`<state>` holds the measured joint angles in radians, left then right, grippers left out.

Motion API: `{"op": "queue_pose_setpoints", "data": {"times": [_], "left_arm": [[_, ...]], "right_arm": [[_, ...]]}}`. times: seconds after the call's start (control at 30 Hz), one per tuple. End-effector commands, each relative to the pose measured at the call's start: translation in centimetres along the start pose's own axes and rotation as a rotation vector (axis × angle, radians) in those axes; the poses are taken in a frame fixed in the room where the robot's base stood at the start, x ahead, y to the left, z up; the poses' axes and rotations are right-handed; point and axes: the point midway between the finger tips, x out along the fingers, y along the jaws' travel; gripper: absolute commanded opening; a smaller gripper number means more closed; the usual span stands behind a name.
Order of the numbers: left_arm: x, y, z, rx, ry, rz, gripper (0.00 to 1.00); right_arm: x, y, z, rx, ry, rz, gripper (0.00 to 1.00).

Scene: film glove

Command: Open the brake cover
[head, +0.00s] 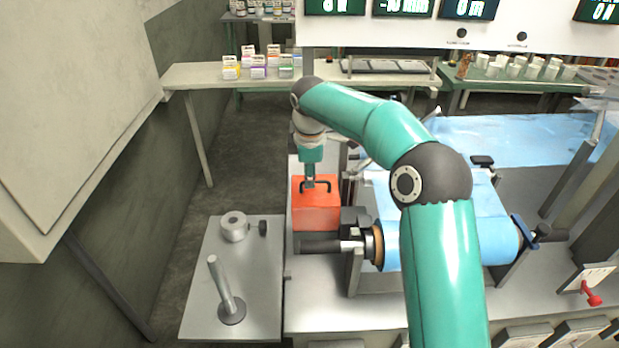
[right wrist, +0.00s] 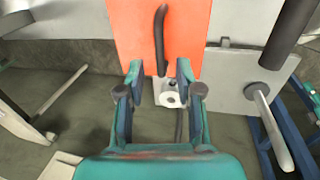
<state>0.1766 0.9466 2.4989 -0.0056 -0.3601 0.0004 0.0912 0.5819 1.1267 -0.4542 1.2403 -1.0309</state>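The brake cover (head: 316,208) is an orange-red box with a black bar handle (head: 316,186) on top. It looks closed, standing at the left end of the roller machine. In the right wrist view the cover (right wrist: 185,40) fills the upper middle, and its handle (right wrist: 160,38) runs up from between the fingertips. My right gripper (head: 309,181) points down over the cover, close at the handle. Its two fingers (right wrist: 159,74) stand apart, one on each side of the handle's near end, with gaps showing. My left gripper is not in view.
A blue-wrapped roller (head: 490,238) lies right of the cover. A grey side table (head: 255,290) with a metal post (head: 222,285) and a ring-shaped part (head: 234,227) stands at the left. A bench (head: 200,77) with small boxes is behind. A red lever (head: 591,294) sits at the lower right.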

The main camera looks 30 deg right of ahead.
Motion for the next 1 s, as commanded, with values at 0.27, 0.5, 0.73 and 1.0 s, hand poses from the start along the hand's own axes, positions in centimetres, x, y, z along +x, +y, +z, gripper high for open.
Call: {"op": "queue_pose_setpoints", "data": {"times": [0.27,0.5,0.73,1.0], "left_arm": [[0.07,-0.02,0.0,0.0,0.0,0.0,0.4],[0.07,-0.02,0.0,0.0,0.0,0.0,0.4],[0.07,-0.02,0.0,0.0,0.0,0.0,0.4],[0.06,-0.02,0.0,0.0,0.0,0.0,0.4]], "right_arm": [[1.2,0.0,0.0,0.0,0.0,0.0,0.35],[1.16,0.0,-0.02,-0.001,0.0,0.0,0.24],[1.14,0.0,-0.03,-0.001,0.0,0.0,0.0],[1.11,0.0,-0.02,-0.001,0.0,0.0,0.0]]}}
